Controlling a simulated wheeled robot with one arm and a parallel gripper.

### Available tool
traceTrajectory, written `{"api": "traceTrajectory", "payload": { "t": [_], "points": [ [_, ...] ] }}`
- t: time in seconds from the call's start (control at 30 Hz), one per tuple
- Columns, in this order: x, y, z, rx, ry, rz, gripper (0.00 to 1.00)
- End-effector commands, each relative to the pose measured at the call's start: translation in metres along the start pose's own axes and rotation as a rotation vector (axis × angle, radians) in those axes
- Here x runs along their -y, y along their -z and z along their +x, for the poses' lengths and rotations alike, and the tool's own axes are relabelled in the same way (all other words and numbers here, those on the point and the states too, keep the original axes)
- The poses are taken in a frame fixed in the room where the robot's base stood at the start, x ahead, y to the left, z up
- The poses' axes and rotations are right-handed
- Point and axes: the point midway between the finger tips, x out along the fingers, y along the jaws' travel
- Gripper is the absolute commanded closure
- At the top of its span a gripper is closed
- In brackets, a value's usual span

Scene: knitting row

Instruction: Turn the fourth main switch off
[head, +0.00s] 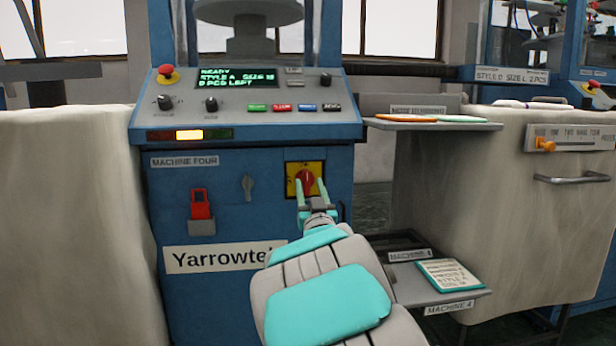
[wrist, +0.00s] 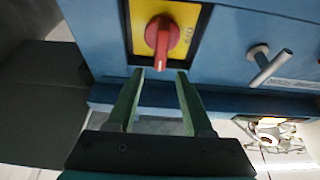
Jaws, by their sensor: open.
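The main switch (head: 307,181) is a red rotary handle on a yellow plate, on the front of the blue machine (head: 225,240) labelled MACHINE FOUR. In the wrist view the red handle (wrist: 160,38) lies lengthwise in line with my fingers. My gripper (head: 311,189) is open in front of the switch, its two green fingers spread to either side of the handle. In the wrist view my gripper (wrist: 160,72) has its fingertips near the handle's end, with gaps on both sides. I cannot tell whether they touch the plate. My fingers partly cover the switch in the head view.
A red padlock-like part (head: 200,204) and a grey key-shaped part (head: 248,187) sit left of the switch. The control panel (head: 245,103) above has a red emergency button (head: 167,73), knobs and a lit amber lamp (head: 189,135). Shelves (head: 432,124) jut out at right.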

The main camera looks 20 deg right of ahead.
Motion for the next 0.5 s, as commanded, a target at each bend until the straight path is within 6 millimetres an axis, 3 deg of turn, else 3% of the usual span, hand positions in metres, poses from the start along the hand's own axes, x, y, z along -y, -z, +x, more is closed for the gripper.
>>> {"api": "traceTrajectory", "payload": {
  "t": [0.3, 0.5],
  "points": [
    [-0.001, -0.004, 0.040, 0.005, -0.002, 0.000, 0.49],
    [-0.001, -0.002, 0.057, 0.003, -0.001, 0.001, 0.49]
  ]
}}
